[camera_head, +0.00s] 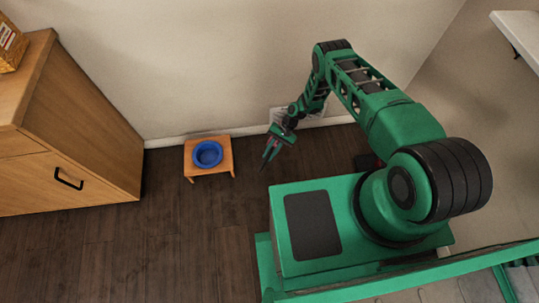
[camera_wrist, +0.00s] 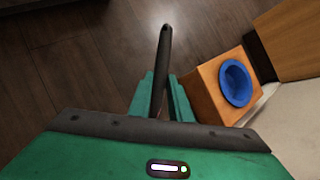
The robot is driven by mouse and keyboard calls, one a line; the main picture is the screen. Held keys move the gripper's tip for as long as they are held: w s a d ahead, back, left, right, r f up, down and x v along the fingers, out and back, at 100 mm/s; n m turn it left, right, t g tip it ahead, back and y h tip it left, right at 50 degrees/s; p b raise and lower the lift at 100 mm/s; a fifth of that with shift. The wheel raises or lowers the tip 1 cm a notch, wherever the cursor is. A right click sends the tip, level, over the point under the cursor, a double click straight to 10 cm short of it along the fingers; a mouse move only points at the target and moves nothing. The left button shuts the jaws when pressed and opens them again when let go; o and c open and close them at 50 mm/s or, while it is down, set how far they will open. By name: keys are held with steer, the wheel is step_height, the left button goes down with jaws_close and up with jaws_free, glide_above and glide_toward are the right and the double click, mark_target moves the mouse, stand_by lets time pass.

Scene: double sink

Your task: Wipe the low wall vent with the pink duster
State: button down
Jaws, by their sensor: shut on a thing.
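My gripper (camera_head: 270,152) is low in front of the wall, pointing down toward the floor. In the wrist view its two green fingers (camera_wrist: 161,97) are shut around a dark, slim handle (camera_wrist: 164,52), which I take as the duster's handle. The handle sticks out past the fingertips; the pink head is not clearly seen. The low wall vent (camera_head: 279,114) shows as a pale panel near the baseboard, partly hidden behind my wrist. I cannot tell whether the duster touches it.
A small wooden stand (camera_head: 211,171) with a blue bowl (camera_head: 207,153) sits on the floor left of my gripper; it also shows in the wrist view. A wooden cabinet (camera_head: 75,135) stands further left. The dark floor in front of the stand is clear.

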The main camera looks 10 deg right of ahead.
steer(key=shift+d, duration=2)
steer(key=shift+w+a, duration=0.1)
steer(key=shift+a, duration=1.9)
steer(key=s, duration=0.6)
steer(key=shift+s, duration=0.2)
